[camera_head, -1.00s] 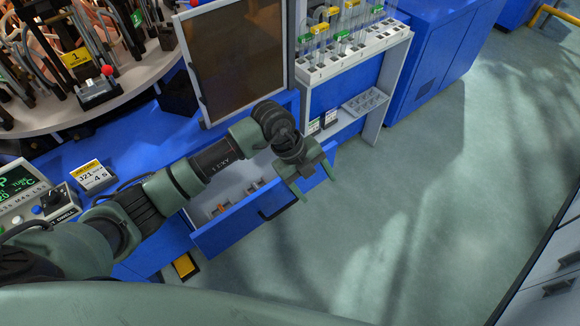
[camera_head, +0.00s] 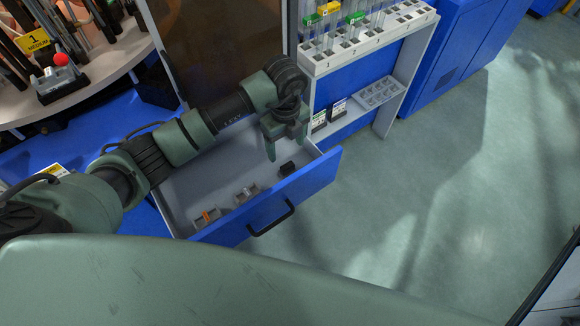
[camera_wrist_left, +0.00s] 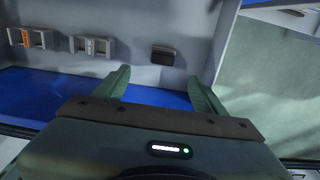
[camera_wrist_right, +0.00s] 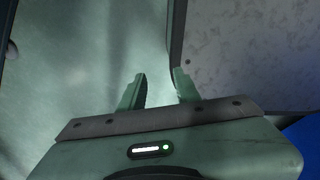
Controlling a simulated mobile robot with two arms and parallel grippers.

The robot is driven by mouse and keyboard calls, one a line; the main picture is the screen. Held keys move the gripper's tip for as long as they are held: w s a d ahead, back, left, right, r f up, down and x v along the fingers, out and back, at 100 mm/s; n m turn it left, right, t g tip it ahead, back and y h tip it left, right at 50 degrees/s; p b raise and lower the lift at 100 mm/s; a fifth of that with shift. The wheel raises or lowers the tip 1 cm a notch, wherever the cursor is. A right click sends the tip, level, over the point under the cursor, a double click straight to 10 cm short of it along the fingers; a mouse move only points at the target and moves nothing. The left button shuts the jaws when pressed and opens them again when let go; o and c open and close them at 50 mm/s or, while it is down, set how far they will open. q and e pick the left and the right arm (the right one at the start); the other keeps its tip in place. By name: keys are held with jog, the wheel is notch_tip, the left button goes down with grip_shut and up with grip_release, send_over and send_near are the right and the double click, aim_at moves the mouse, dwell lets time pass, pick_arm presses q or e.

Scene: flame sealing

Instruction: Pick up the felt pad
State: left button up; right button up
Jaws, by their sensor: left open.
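A small dark block, which looks like the felt pad (camera_head: 287,168), lies in the open drawer (camera_head: 190,184) near its right end. It also shows in the left wrist view (camera_wrist_left: 163,55), ahead of the fingers and roughly centred between them. My left gripper (camera_head: 285,147) is open and empty, pointing down over the right part of the drawer, apart from the pad. Its two fingers are spread in the left wrist view (camera_wrist_left: 158,80). My right gripper (camera_wrist_right: 159,77) shows only in its own wrist view; its fingers are apart with nothing between them.
The blue drawer front has a black handle (camera_head: 271,217). A white rack with tubes (camera_head: 370,42) stands right. The floor beyond is clear.

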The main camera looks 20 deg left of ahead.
pick_arm(q)
jog(key=b, duration=0.4)
send_over(287, 166)
notch_tip(287, 166, down, 5)
jog(key=shift+r, duration=0.1)
jog(key=shift+f, duration=0.6)
notch_tip(287, 166, down, 6)
jog(key=shift+f+p, duration=0.25)
jog(key=shift+p, duration=0.05)
jog(key=c, duration=1.5)
pick_arm(e)
jog(key=f, duration=0.2)
jog(key=s+f, duration=0.1)
jog(key=f, duration=0.1)
jog(key=shift+s+a+f, duration=0.1)
jog(key=shift+s+f, duration=0.05)
jog(key=shift+f, duration=0.15)
pick_arm(q)
notch_tip(287, 166, up, 20)
jog(key=shift+r, duration=0.1)
pick_arm(e)
jog(key=shift+r, duration=0.1)
